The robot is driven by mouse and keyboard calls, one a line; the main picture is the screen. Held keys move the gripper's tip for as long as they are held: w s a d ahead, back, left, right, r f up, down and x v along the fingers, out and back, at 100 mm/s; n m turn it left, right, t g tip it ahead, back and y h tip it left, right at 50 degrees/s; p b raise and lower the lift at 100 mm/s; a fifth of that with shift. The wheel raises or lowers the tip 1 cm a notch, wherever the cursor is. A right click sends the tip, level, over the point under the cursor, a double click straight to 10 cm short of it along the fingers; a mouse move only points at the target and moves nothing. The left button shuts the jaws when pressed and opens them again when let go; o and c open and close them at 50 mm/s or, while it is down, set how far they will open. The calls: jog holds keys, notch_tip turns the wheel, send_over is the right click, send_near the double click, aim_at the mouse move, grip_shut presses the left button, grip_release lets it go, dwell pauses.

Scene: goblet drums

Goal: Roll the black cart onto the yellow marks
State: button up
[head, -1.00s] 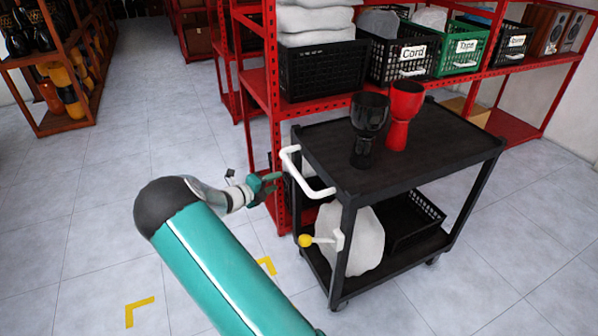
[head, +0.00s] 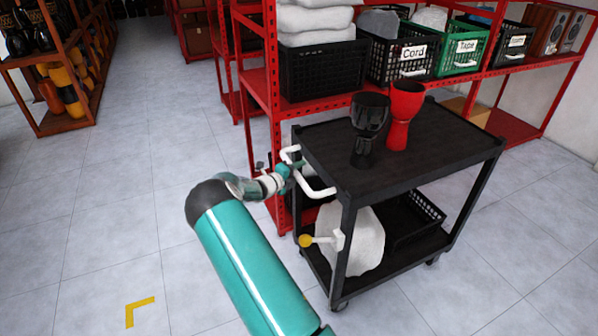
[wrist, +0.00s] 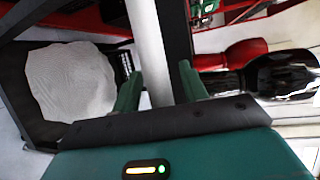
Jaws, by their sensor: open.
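The black cart (head: 437,156) stands on the tiled floor at the right of the head view. Its white handle (head: 316,187) sticks out at the cart's left end. My gripper (head: 290,172) is at the handle. In the wrist view my gripper (wrist: 158,85) is open, with the white handle bar (wrist: 148,45) between its two green fingers. A yellow corner mark (head: 139,311) lies on the floor at lower left; my arm hides any other marks. A black goblet drum (head: 369,128) and a red goblet drum (head: 403,113) stand upright on the cart's top.
A white sack (head: 352,238) and a black crate (head: 412,222) sit on the cart's lower shelf. Red shelving (head: 271,98) stands close behind the cart. The floor at left is open.

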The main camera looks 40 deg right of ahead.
jog(key=shift+d, duration=0.35)
grip_shut()
jog(key=shift+w+a, duration=0.1)
